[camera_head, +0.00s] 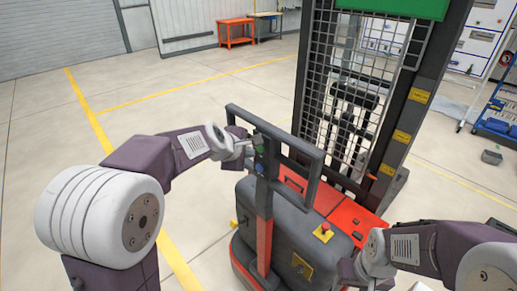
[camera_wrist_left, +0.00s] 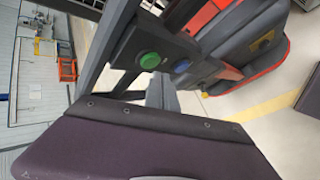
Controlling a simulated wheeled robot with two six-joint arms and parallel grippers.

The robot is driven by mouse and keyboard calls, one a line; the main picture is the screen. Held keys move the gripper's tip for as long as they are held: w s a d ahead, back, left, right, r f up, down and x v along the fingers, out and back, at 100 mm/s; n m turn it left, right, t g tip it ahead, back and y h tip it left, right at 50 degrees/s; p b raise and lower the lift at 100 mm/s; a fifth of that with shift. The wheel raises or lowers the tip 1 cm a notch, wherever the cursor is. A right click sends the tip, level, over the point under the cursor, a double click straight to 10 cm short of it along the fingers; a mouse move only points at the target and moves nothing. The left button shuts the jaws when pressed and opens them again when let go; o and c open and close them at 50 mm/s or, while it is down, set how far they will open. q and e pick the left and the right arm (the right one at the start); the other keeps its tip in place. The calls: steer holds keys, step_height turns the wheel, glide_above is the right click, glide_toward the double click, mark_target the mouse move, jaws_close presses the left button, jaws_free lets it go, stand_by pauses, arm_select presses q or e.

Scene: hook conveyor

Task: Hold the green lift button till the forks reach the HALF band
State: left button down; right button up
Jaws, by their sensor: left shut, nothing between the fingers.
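The green lift button (camera_head: 257,139) is on the dark control post of the stacker truck, above a blue button (camera_head: 260,168). The left wrist view also shows the green button (camera_wrist_left: 149,60) and the blue button (camera_wrist_left: 181,66). My left gripper (camera_head: 247,144) is shut and empty, its tips close to the green button; I cannot tell whether they touch it. Its fingers (camera_wrist_left: 161,90) point towards the buttons. Yellow bands (camera_head: 402,136) mark the mast; their lettering is too small to read. I cannot make out the forks behind the mesh. My right gripper (camera_head: 361,269) is low right, its jaws unclear.
A dark handle frame (camera_head: 310,165) surrounds the post. A red stop button (camera_head: 324,228) stands on the truck's grey body (camera_head: 295,245). A green panel (camera_head: 400,8) is high on the mast. Open floor with yellow lines lies to the left; an orange table (camera_head: 236,30) stands far back.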

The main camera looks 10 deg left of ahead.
stand_by(0.8)
arm_select(q)
steer(key=shift+w+d+p, duration=0.3)
steer(key=shift+w+p, duration=0.05)
steer(key=shift+w+d+p, duration=0.25)
steer(key=shift+w+p, duration=0.1)
steer(key=shift+p, duration=0.05)
stand_by(0.7)
steer(key=shift+s, duration=0.1)
stand_by(3.3)
steer(key=shift+s+a+b, duration=0.5)
steer(key=shift+s+b, duration=0.05)
steer(key=shift+b, duration=0.05)
